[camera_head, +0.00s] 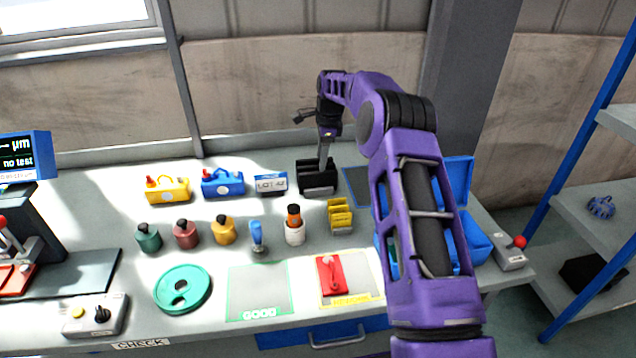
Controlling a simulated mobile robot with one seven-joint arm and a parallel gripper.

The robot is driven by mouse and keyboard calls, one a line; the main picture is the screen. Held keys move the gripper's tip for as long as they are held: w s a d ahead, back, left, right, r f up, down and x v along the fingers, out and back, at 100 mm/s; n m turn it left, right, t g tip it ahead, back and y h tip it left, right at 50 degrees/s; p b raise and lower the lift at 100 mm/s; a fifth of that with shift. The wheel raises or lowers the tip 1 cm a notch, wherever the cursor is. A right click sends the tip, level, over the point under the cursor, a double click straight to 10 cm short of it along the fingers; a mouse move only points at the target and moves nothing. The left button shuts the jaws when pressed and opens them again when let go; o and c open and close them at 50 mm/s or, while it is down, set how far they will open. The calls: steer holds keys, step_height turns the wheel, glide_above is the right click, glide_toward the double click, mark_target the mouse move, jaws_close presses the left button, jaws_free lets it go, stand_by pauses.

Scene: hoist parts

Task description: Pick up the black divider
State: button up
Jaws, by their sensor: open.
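The black divider (318,182) appears to be the black slotted block standing upright at the back of the workbench, with a pale label strip on its front. My purple arm reaches in from the right, and my gripper (325,158) points down right at the block. Its fingers overlap the block's upper part in the picture. They are open; I cannot tell whether they touch it. The fingertips are small and partly lost against the black surface.
A LOT 42 box (271,184) stands close left of the block, with a blue toolbox (222,184) beyond it. A yellow slotted block (340,216) stands in front. A blue case (458,180) is behind my arm at the right. The green-outlined GOOD mat (259,290) is bare.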

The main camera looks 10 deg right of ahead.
mark_target(318, 172)
steer(key=f, duration=0.3)
steer(key=a+f, duration=0.1)
steer(key=f, duration=0.1)
steer(key=shift+w, duration=0.1)
steer(key=shift+r, duration=0.15)
jaws_close()
steer(key=shift+w+r, duration=0.1)
stand_by(0.9)
